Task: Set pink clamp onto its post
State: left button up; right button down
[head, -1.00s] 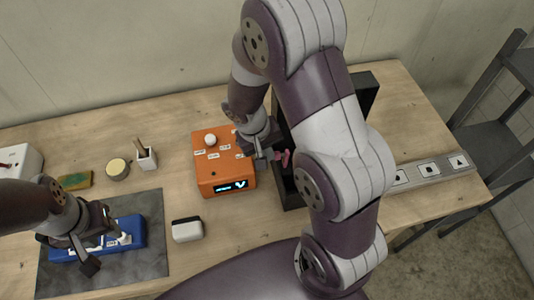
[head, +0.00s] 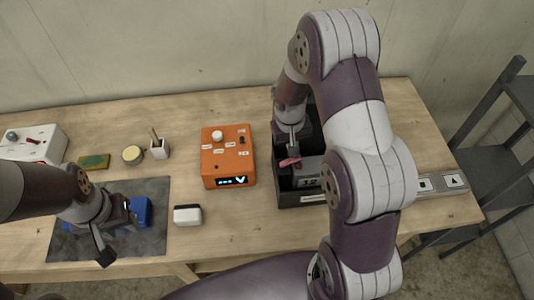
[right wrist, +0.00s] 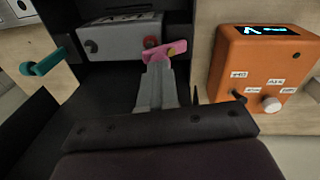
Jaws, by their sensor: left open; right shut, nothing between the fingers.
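The pink clamp (head: 289,162) is in the dark open box (head: 285,196). In the right wrist view, the pink clamp (right wrist: 166,50) lies crosswise at the tips of my right gripper (right wrist: 157,64). Its fingers are shut together with nothing between them; whether they touch it I cannot tell. A grey battery (right wrist: 118,38) has a red post (right wrist: 150,42) right beside the clamp and a dark post at its left. Whether the clamp sits around the red post is unclear. My left gripper (head: 118,230) is open above the grey mat, near a blue device (head: 141,211).
An orange meter box (head: 228,160) stands just left of the dark box. A teal clamp (right wrist: 43,62) is at the box's edge in the right wrist view. A white block (head: 187,215) and a pen cup (head: 159,149) stand farther left. Table between them is clear.

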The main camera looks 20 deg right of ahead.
jog(key=shift+s+d+f+b, duration=0.15)
jog(key=shift+s+d+f, duration=0.1)
jog(key=shift+d, duration=0.3)
jog(key=shift+s+d+f+b, duration=0.1)
jog(key=shift+d+f+b, duration=0.1)
jog(key=shift+d, duration=0.3)
jog(key=shift+d+f, duration=0.1)
jog(key=shift+d, duration=0.25)
jog(key=shift+r+p, duration=0.3)
jog(key=shift+p, duration=0.05)
jog(key=shift+r+p, duration=0.45)
jog(key=shift+r, duration=0.05)
